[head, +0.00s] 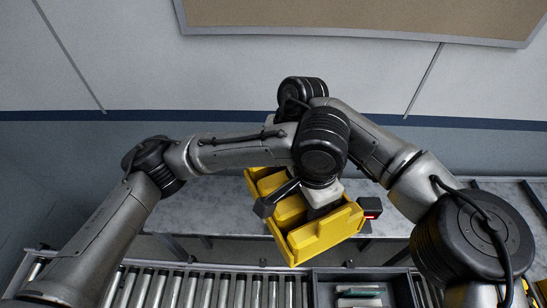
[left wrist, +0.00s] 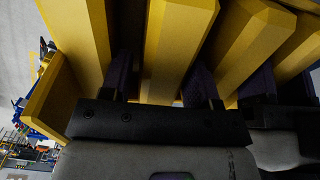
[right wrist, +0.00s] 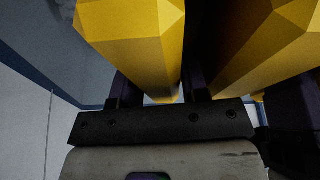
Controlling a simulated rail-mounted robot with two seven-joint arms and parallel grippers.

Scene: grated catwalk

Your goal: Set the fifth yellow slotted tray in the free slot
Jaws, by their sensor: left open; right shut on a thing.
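One yellow slotted tray (head: 326,236) shows in the head view, held tilted in the air above the far edge of the roller conveyor, under both wrists. My left gripper (left wrist: 163,85) is open, its fingers on either side of one of the tray's yellow dividers (left wrist: 176,45). My right gripper (right wrist: 160,88) is shut on a yellow divider of the tray (right wrist: 135,40); part of it also shows at the right of the left wrist view. In the head view the wrists overlap and hide much of the grippers.
A roller conveyor (head: 205,290) runs along the bottom. A dark bin (head: 395,275) with small items stands at the lower right. A grey bench top (head: 200,208) lies behind, bare where visible. A wall with a framed board (head: 360,15) closes the back.

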